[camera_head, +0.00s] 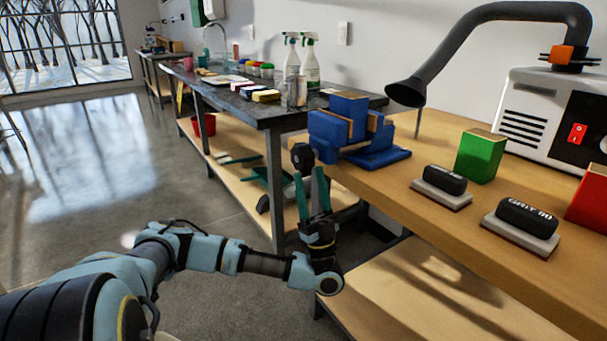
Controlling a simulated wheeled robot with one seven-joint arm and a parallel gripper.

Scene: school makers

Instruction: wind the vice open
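The blue bench vice (350,128) is at the left end of the wooden workbench, with wood-coloured faces between its jaws. A dark round knob (302,157), apparently part of the vice's handle, shows in front of the bench edge, to the left of the vice. My gripper (310,176) points upward just below the vice, in front of the bench edge. Its two teal fingers stand apart, with the left fingertip close under the knob. I cannot tell whether they touch. No held object is visible between the fingers.
The wooden bench top (400,190) carries two sanding blocks (445,180) (526,219), a green block (480,156), a red block (590,198) and a white machine with a dark hose (545,115). A dark table (228,97) with bottles stands behind. The floor at left is clear.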

